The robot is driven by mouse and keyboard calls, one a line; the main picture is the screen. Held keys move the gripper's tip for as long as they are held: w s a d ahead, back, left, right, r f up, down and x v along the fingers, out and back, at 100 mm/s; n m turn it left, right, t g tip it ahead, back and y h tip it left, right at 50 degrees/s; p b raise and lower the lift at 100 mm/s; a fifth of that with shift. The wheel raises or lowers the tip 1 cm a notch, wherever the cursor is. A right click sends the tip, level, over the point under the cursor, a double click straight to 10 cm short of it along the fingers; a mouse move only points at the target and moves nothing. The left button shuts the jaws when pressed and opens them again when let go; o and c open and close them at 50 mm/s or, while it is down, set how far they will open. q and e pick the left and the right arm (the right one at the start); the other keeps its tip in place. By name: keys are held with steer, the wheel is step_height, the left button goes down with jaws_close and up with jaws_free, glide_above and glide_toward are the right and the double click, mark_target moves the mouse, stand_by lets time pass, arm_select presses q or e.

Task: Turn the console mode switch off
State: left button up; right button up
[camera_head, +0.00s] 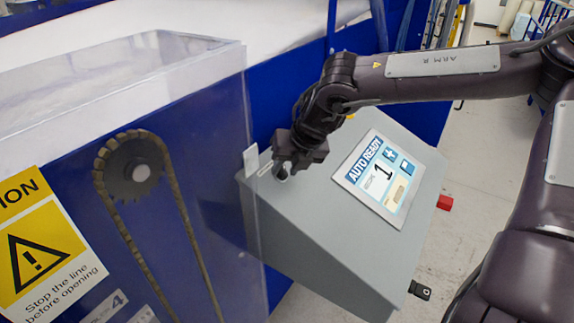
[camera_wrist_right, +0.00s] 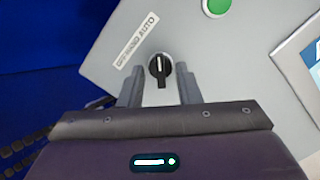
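The console (camera_head: 325,215) is a grey sloped box. In the right wrist view the mode switch (camera_wrist_right: 160,70) is a black knob with a light pointer line, beside a white label strip (camera_wrist_right: 138,45) that reads AUTO at one end. My right gripper (camera_head: 284,169) is over the upper left of the console face. Its two fingers are apart, one on each side of the knob, with visible gaps. The knob is mostly hidden by the gripper in the head view. The console screen (camera_head: 380,176) reads AUTO READY with a large 1. My left gripper is not in view.
A green button (camera_wrist_right: 216,6) is on the console near the switch. A clear guard (camera_head: 190,75) with a chain and sprocket (camera_head: 133,168) stands at left, close to the console. A yellow warning sign (camera_head: 42,245) is on it.

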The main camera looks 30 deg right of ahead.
steer(key=shift+d, duration=0.1)
jaws_close()
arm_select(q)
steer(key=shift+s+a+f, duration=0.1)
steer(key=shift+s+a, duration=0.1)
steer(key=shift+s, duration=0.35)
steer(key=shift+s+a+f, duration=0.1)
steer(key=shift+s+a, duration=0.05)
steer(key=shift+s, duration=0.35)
arm_select(e)
steer(key=shift+f, duration=0.1)
